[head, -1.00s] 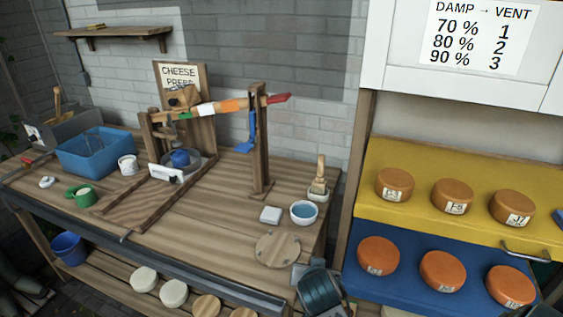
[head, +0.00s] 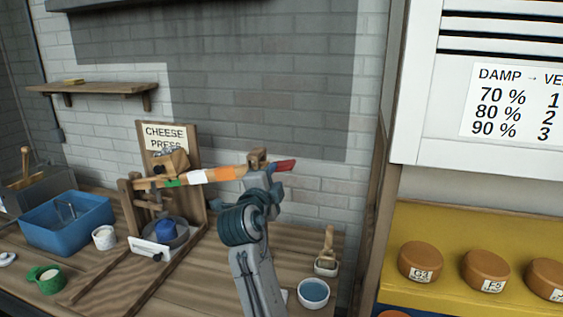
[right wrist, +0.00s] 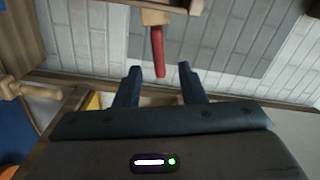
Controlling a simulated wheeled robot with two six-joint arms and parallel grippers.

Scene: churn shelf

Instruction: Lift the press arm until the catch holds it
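The press arm (head: 212,175) is a long wooden bar with green, white and orange bands. It runs nearly level from the cheese press (head: 140,205) to a red handle (head: 285,165). My right gripper (head: 270,178) is just below and in front of the handle in the head view. In the right wrist view the red handle (right wrist: 158,52) reaches between the two open fingers (right wrist: 160,74); I see no finger closed on it. The wooden catch post (head: 257,157) shows only its top. My right arm hides the rest and the blue catch. My left gripper is out of view.
A blue tub (head: 65,225), a white cup (head: 105,237) and a green mug (head: 46,279) stand left on the bench. A bowl of blue liquid (head: 313,292) and a brush in a holder (head: 327,262) stand to the right. Cheese wheels (head: 420,262) sit on a yellow shelf.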

